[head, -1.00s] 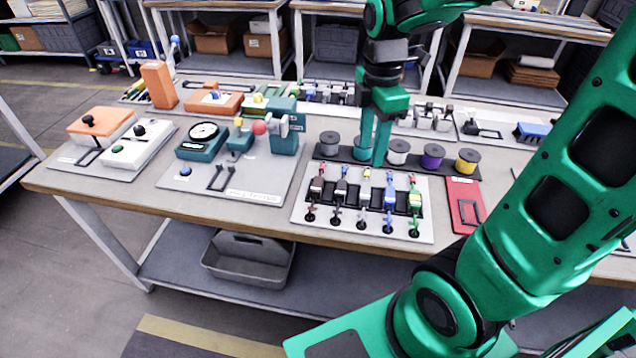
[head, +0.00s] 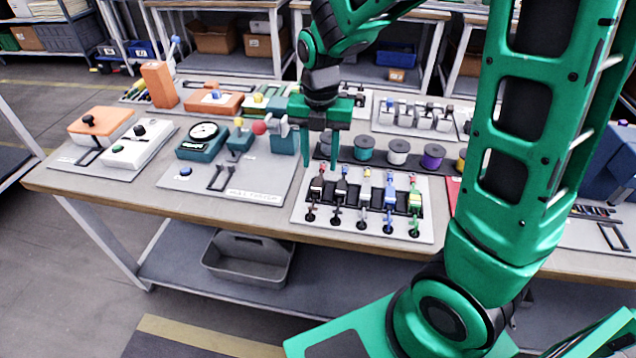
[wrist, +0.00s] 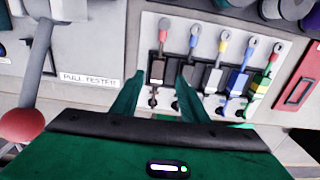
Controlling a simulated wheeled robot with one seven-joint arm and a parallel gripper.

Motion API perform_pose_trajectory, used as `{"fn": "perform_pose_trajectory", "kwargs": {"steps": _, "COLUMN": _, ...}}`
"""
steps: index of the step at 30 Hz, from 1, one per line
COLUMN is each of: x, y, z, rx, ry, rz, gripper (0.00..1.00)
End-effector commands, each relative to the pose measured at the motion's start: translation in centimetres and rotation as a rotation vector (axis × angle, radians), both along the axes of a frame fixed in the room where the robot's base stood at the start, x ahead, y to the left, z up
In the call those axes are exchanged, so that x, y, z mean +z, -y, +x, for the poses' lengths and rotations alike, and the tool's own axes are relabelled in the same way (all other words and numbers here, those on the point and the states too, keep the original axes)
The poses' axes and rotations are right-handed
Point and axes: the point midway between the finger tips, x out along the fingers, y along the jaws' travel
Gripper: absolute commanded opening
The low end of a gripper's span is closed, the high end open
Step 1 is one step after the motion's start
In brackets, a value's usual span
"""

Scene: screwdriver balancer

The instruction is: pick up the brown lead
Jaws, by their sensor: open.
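The lead that looks brown (head: 313,206) is the leftmost in a row of leads on a white board (head: 425,233); it has a red tip at its far end. My gripper (head: 320,164) is open and empty, pointing down over the far left part of this board. In the wrist view the brown lead (wrist: 158,68) shows between the two spread fingertips, with the black lead (wrist: 187,72) just right of the right finger. The fingers look above the lead; I cannot tell the exact height. The lead's near end is partly hidden by my gripper in the wrist view.
Grey, blue and green leads lie to the right on the board. A dark rack of wire spools (head: 398,152) stands behind it. The pull tester (head: 285,135) with its red ball (head: 259,128) stands close on the left. A red plate (wrist: 298,92) lies to the right.

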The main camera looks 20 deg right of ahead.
Motion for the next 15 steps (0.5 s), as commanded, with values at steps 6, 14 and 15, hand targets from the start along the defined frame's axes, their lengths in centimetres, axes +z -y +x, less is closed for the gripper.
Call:
{"fn": "perform_pose_trajectory", "kwargs": {"steps": 6, "x": -1.4, "y": 0.0, "z": 0.0, "rx": -0.001, "ry": -0.001, "rz": 0.000, "gripper": 0.41}}
{"fn": "perform_pose_trajectory", "kwargs": {"steps": 14, "x": -4.8, "y": -0.3, "z": 0.1, "rx": -0.002, "ry": -0.004, "rz": 0.000, "gripper": 0.41}}
{"fn": "perform_pose_trajectory", "kwargs": {"steps": 15, "x": -5.3, "y": -0.3, "z": 0.1, "rx": -0.002, "ry": -0.004, "rz": 0.000, "gripper": 0.41}}
